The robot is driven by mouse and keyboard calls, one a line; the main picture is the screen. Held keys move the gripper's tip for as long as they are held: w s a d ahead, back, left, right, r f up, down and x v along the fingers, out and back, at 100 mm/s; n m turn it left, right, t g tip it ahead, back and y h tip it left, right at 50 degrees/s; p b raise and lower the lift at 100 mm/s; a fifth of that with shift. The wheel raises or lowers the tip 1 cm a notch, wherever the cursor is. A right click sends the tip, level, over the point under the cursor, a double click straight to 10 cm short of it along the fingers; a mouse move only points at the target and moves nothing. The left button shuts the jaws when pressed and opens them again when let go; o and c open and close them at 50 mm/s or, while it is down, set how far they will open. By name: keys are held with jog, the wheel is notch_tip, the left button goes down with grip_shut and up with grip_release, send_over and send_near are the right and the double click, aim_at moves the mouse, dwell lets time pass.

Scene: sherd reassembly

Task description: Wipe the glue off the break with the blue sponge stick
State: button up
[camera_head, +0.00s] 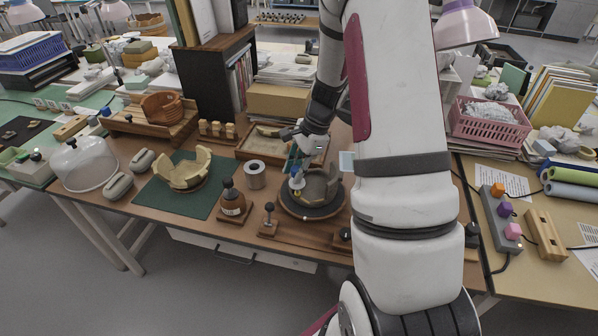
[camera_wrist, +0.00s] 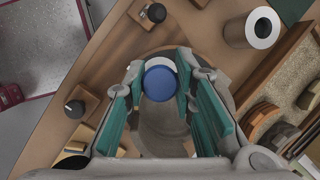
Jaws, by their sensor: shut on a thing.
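The blue sponge stick shows as a round blue end with a pale rim (camera_wrist: 158,82) between my fingertips in the wrist view. In the head view its blue and white body (camera_head: 297,183) stands at the left side of a grey broken vessel (camera_head: 322,184). My gripper (camera_head: 298,165) is shut on the stick, and it also shows in the wrist view (camera_wrist: 160,78), its teal pads on either side. I cannot tell whether the sponge touches the break, and no glue can be made out.
A tan broken bowl (camera_head: 184,174) lies on a green mat (camera_head: 150,197) to the left. A sherd tray (camera_head: 250,146) lies behind.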

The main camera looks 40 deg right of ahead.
notch_tip(320, 180, up, 8)
jog(key=s+a+p, duration=0.1)
jog(key=p, duration=0.3)
jog(key=shift+a, duration=0.2)
dwell(0.9)
jog(key=shift+s+r, duration=0.1)
jog(key=shift+s+r+p, duration=0.15)
jog(key=shift+s+p, duration=0.05)
jog(key=shift+p, duration=1.3)
